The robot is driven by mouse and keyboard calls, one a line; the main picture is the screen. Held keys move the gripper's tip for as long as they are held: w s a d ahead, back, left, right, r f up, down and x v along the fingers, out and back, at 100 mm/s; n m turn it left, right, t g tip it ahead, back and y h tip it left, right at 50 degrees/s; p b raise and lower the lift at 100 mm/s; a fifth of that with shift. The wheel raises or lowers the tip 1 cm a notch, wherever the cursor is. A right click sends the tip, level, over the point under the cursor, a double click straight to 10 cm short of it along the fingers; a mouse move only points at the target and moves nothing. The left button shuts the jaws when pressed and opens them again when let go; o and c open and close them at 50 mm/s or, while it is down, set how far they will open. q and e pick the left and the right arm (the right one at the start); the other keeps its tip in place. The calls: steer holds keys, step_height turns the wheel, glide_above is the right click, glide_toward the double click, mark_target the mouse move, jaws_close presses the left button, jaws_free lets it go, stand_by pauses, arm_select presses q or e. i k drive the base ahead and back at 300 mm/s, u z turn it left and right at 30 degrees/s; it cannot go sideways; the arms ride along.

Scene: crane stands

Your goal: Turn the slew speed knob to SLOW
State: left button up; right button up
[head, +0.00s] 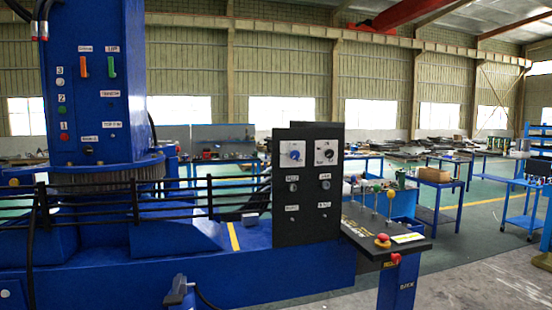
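A black upright control panel (308,210) stands on the blue crane base in the middle of the head view. Near its top are two dials side by side: a left knob (294,154) with a blue and white face, and a right knob (328,155) on a pale plate. Smaller knobs or switches sit in rows below them. The lettering is too small to read, so I cannot tell which knob is the slew speed knob or where it points.
A sloping black console (372,238) with several ball-topped levers and a red emergency button (382,240) stands right of the panel. A blue column (95,90) with coloured levers and buttons rises at the left. Black railing (130,205) runs before it. Grey floor is clear at lower right.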

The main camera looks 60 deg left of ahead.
mark_target(294, 154)
steer(key=u, duration=1.65)
